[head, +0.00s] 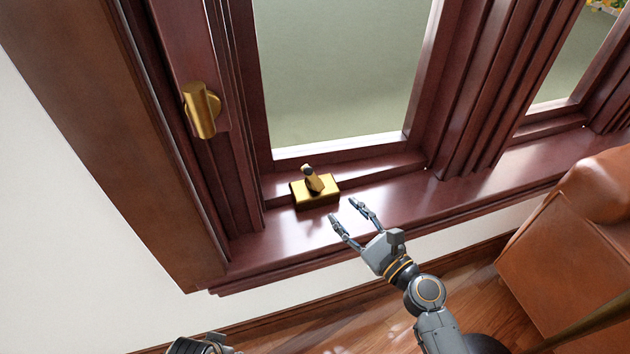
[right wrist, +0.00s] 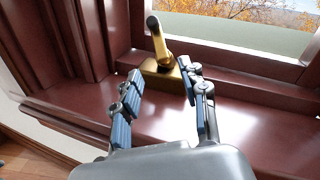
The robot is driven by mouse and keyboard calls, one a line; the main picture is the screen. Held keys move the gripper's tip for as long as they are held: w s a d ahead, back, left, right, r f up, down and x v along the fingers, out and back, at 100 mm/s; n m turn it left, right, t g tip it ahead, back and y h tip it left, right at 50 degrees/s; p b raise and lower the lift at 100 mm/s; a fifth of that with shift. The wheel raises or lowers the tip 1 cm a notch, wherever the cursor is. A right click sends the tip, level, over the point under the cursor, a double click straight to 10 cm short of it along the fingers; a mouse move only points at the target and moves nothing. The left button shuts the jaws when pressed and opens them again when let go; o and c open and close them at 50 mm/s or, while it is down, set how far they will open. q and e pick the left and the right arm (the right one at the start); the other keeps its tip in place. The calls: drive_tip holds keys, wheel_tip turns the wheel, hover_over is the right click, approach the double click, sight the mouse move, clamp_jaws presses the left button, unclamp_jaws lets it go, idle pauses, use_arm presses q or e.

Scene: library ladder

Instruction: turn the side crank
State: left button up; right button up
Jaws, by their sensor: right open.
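The side crank (head: 313,181) is a short brass arm with a dark knob on a brass base box (head: 316,197). It stands on the dark red window sill at the foot of the frame. In the right wrist view the crank (right wrist: 157,38) rises from its base box (right wrist: 162,75) just beyond my fingertips. My right gripper (head: 348,212) is open and empty, right of and nearer than the base box, apart from it. In the right wrist view the right gripper (right wrist: 160,80) has its two fingers spread toward the crank. My left gripper (head: 203,345) shows only partly at the bottom edge.
A brass window handle (head: 201,110) sits on the frame at upper left. The window sill (head: 400,205) is clear to the right of the crank. A brown leather seat (head: 580,220) stands at the right, above a wooden floor (head: 300,325).

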sight(317, 183)
drive_tip(key=x, duration=0.7)
drive_tip(key=shift+w+a, duration=0.15)
drive_tip(key=shift+w, duration=0.05)
drive_tip(key=x, duration=0.3)
drive_tip(key=shift+w+a+f, duration=0.1)
drive_tip(key=shift+w+a, duration=0.15)
drive_tip(key=shift+w, duration=0.1)
use_arm(q)
drive_tip(key=shift+r, duration=0.75)
use_arm(e)
drive_tip(key=shift+w+a, duration=0.35)
drive_tip(key=shift+w, duration=0.1)
clamp_jaws()
